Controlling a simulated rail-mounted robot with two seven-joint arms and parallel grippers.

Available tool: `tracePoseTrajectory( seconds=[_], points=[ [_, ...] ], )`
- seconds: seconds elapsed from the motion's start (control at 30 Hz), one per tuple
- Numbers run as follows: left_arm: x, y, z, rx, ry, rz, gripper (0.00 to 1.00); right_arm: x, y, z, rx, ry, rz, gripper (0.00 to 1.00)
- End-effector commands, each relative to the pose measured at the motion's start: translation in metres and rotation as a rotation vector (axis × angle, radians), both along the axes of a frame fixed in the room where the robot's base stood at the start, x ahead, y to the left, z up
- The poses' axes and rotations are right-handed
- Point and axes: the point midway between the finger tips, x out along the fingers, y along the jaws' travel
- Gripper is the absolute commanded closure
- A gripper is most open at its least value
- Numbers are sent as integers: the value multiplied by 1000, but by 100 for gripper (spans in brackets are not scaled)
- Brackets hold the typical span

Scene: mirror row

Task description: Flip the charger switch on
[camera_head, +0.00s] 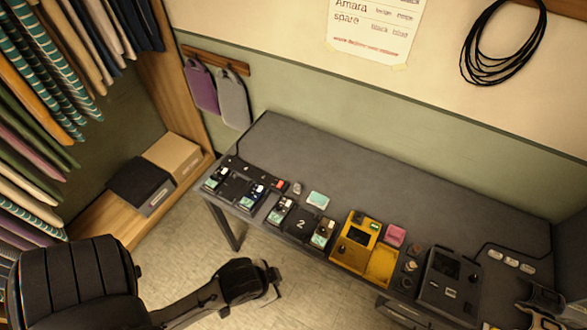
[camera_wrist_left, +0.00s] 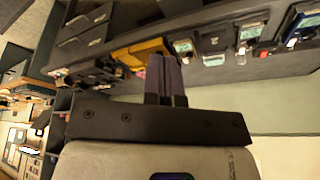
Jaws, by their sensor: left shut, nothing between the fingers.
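A black charger rack (camera_head: 240,170) holding teal-screened devices stands at the desk's left end. A small red piece (camera_head: 280,185) at its right end may be a switch; its position is too small to tell. A second dark rack (camera_head: 301,225), marked 2, stands to its right with two devices. My left gripper (camera_head: 273,281) is in front of the desk, apart from it and the racks. In the left wrist view its fingers (camera_wrist_left: 166,80) are together and empty. What seems to be my right gripper (camera_head: 543,304) is at the lower right; its fingers are unclear.
The grey desk (camera_head: 400,190) is clear behind the devices. A yellow case (camera_head: 352,243), pink block (camera_head: 395,235) and black box (camera_head: 449,282) stand along its front. White pieces on a cable (camera_head: 511,261) lie at right. Hanging clothes (camera_head: 40,120) fill the left.

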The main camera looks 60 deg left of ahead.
Motion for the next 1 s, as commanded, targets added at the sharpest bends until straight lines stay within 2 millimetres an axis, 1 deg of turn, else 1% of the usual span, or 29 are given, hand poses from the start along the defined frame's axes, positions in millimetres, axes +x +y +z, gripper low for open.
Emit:
tracePoseTrajectory(
  seconds=[0.03,0.07,0.17,0.2,0.3,0.5,0.67,0.77,0.87,0.97,1.0],
  points=[
    [14,1,-1,3,-36,-1,100,0,0,-9,-1,0,1,57],
    [23,2,0,8,-58,-4,100,0,-1,-12,-2,0,2,57],
    [58,13,9,47,-151,-23,100,0,-1,-25,-4,-1,2,57],
    [73,18,15,70,-193,-35,100,0,-1,-31,-4,-1,3,57],
    [109,30,32,135,-299,-76,100,0,-1,-45,-4,-1,3,57],
    [172,52,65,300,-463,-166,100,0,0,-72,-1,-1,1,57],
    [215,77,82,454,-525,-229,100,0,0,-94,1,-1,-1,57],
    [240,98,89,544,-525,-263,100,0,1,-107,3,-1,-2,57],
    [262,126,92,627,-491,-288,100,0,1,-121,4,0,-3,57],
    [279,161,92,690,-427,-293,100,0,2,-133,5,0,-4,57],
    [284,178,91,706,-395,-286,100,0,2,-137,6,0,-4,57]
  ],
)
